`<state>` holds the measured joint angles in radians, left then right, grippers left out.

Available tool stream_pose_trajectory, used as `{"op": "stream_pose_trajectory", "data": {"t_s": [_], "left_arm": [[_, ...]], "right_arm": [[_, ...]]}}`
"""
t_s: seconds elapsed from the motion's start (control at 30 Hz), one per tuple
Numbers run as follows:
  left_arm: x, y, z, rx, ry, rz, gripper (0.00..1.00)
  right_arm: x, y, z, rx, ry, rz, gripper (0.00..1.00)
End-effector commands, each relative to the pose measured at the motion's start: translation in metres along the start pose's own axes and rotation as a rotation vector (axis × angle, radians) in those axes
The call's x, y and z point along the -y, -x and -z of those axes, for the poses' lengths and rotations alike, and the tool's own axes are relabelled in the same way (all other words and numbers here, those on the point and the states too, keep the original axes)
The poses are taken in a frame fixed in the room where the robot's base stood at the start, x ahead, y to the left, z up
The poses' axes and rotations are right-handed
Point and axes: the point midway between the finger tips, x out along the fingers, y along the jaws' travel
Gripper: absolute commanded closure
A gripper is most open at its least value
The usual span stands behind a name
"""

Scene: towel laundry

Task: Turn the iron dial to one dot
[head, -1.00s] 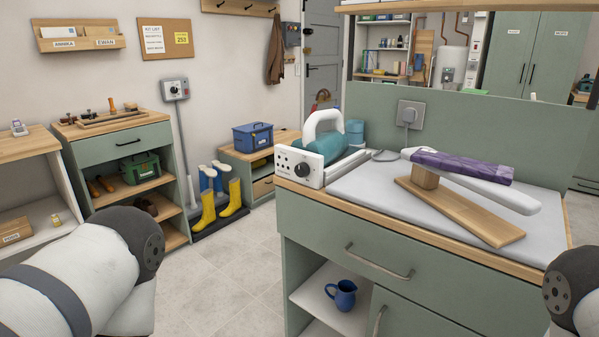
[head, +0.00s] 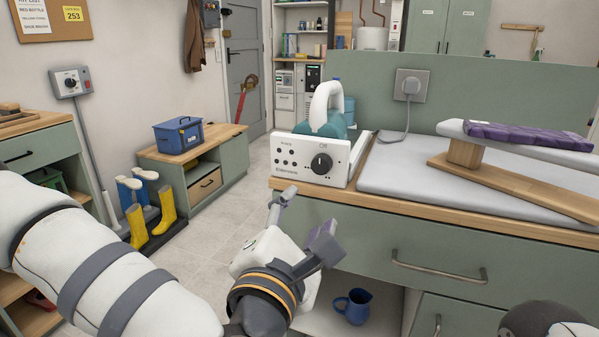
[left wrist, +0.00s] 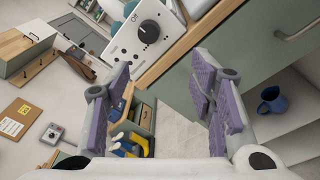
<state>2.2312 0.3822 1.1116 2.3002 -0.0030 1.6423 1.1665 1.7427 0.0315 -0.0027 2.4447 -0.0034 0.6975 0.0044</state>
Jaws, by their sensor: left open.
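The iron (head: 329,112), teal with a white handle, stands on its white control station at the left end of the worktop. The station's front panel (head: 290,160) bears a black round dial (head: 321,164), with "Off" printed above it and small dots around it. The dial's exact setting is too small to tell. My left gripper (head: 305,219) is open and empty, below and in front of the panel, apart from it. In the left wrist view the dial (left wrist: 149,32) shows beyond the spread purple-padded fingers (left wrist: 160,72). My right gripper is out of view.
An ironing board with a folded purple towel (head: 530,138) stands on the grey mat (head: 400,175) to the right. The drawer handle (head: 438,268) sticks out from the cabinet front. A blue jug (head: 353,306) stands on the shelf below. Floor is free left of the cabinet.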

Motion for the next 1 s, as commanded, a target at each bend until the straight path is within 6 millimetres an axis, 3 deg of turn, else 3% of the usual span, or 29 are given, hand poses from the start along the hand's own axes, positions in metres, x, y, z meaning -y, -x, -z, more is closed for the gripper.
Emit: {"op": "stream_pose_trajectory", "data": {"t_s": [0.17,0.6,0.77,1.0], "left_arm": [[-0.016,-0.010,-0.007,0.006,0.056,-0.048,0.50],[-0.018,-0.109,-0.007,0.005,0.050,-0.043,0.50],[-0.018,-0.122,-0.007,0.006,0.050,-0.041,0.50],[-0.018,-0.123,-0.007,0.006,0.050,-0.040,0.50]], "right_arm": [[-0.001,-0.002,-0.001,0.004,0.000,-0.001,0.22],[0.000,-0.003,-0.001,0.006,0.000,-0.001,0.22],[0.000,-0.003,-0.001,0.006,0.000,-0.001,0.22],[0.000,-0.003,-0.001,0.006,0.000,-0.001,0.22]]}}
